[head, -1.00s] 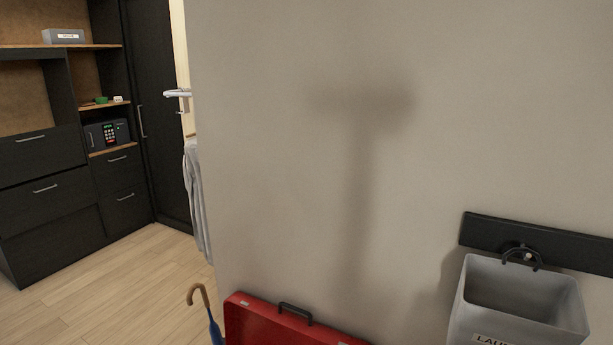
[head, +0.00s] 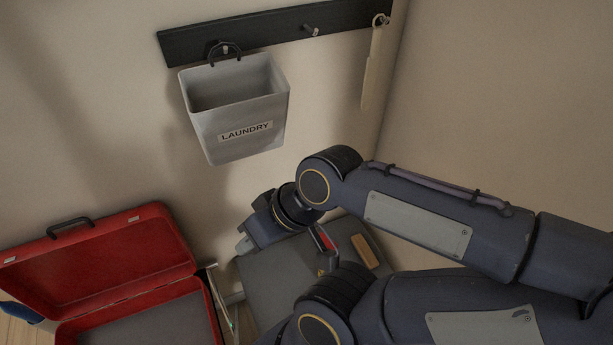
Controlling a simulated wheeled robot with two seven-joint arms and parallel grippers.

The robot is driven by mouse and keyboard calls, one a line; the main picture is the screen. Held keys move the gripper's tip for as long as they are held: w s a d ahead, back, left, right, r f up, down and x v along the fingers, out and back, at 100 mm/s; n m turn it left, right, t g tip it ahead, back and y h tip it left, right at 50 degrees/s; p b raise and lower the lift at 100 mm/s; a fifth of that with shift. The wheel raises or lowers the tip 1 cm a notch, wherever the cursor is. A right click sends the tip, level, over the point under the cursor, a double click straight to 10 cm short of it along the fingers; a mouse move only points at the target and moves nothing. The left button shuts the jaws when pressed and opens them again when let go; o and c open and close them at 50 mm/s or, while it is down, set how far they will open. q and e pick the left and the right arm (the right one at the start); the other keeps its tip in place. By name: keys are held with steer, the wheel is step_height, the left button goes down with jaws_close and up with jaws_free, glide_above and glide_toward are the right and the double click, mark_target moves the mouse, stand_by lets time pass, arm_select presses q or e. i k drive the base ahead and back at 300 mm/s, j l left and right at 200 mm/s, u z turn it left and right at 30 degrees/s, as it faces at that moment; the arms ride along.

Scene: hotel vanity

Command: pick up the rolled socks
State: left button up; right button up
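I see no rolled socks in the head view. My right gripper (head: 243,245) is near the lower middle, at the end of an arm that comes in from the right. Only a small pale part of its tip shows, above the left side of a dark grey box-like thing. I cannot tell whether its fingers are apart, or whether it touches the grey thing. My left gripper is not in view. An open red suitcase (head: 185,255) lies at the lower left, with a dark grey inside. The part of the inside that shows looks empty, and the rest is cut off by the frame.
A grey laundry bin (head: 205,125) hangs from a dark wall rail (head: 270,30). A pale long object (head: 375,75) hangs at the rail's right end. The dark grey box-like thing (head: 262,278) stands right of the suitcase, partly behind my arm. A blue object (head: 20,312) shows at the left edge.

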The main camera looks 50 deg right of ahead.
mark_target(327, 243)
steer(key=z, duration=2.1)
steer(key=k+j+u, duration=0.15)
steer(key=k+u, duration=0.3)
steer(key=k, duration=0.2)
steer(key=i+l+u, duration=0.2)
steer(key=u, duration=0.25)
steer(key=i+l+u, duration=0.2)
steer(key=l+u, duration=0.2)
steer(key=i+l+u, duration=0.1)
steer(key=l+u, duration=0.35)
steer(key=l, duration=0.1)
steer(key=i, duration=0.05)
